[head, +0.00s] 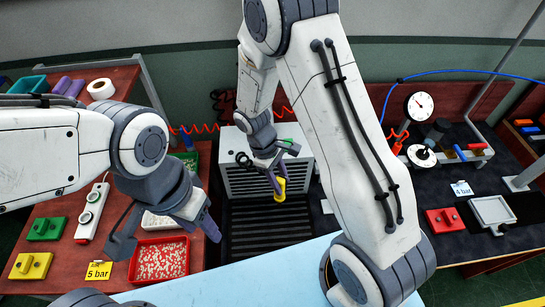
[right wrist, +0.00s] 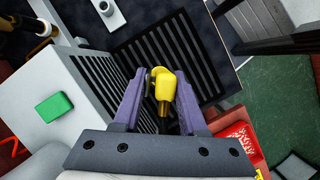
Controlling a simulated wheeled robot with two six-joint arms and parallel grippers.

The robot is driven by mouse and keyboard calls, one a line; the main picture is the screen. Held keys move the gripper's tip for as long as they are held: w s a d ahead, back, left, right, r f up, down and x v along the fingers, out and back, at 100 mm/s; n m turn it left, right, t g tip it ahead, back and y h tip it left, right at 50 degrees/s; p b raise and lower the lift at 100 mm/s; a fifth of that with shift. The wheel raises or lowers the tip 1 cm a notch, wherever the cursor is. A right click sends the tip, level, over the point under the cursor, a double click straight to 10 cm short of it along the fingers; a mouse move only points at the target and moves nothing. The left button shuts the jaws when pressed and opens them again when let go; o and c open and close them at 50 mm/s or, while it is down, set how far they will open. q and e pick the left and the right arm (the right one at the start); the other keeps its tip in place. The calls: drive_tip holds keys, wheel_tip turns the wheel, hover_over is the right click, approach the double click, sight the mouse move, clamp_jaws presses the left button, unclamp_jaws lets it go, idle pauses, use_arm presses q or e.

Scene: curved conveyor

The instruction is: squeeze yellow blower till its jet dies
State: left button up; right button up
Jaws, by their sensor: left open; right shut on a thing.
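The yellow blower (head: 280,190) is in front of the white grilled box, above a dark slatted grate. My right gripper (head: 275,178) is shut on it. In the right wrist view the yellow blower (right wrist: 164,84) sits between the purple fingers of my right gripper (right wrist: 163,82), with a dark brassy nozzle part below its body. No jet can be made out in either view. My left gripper (head: 165,238) is open and empty, with its fingers spread near the red tray.
The white grilled box (head: 236,178) stands behind the blower; a green block (right wrist: 54,106) is on it. A red tray of pellets (head: 134,279) and a "5 bar" label (head: 99,270) are at left. A gauge (head: 421,106) and a "4 bar" label (head: 461,188) are at right.

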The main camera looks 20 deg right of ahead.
use_arm(q)
wheel_tip(320, 180, up, 2)
drive_tip(key=shift+d, duration=0.1)
use_arm(e)
drive_tip(key=a+n, duration=0.1)
drive_tip(key=n, duration=0.1)
drive_tip(key=s+a+r+n+t, duration=0.1)
drive_tip(key=n, duration=0.1)
drive_tip(key=a+r+n+t+h, duration=0.1)
drive_tip(key=n, duration=0.2)
drive_tip(key=shift+s+a+r, duration=0.2)
drive_tip(key=shift+s, duration=0.1)
drive_tip(key=shift+o, duration=0.9)
clamp_jaws()
idle(3.2)
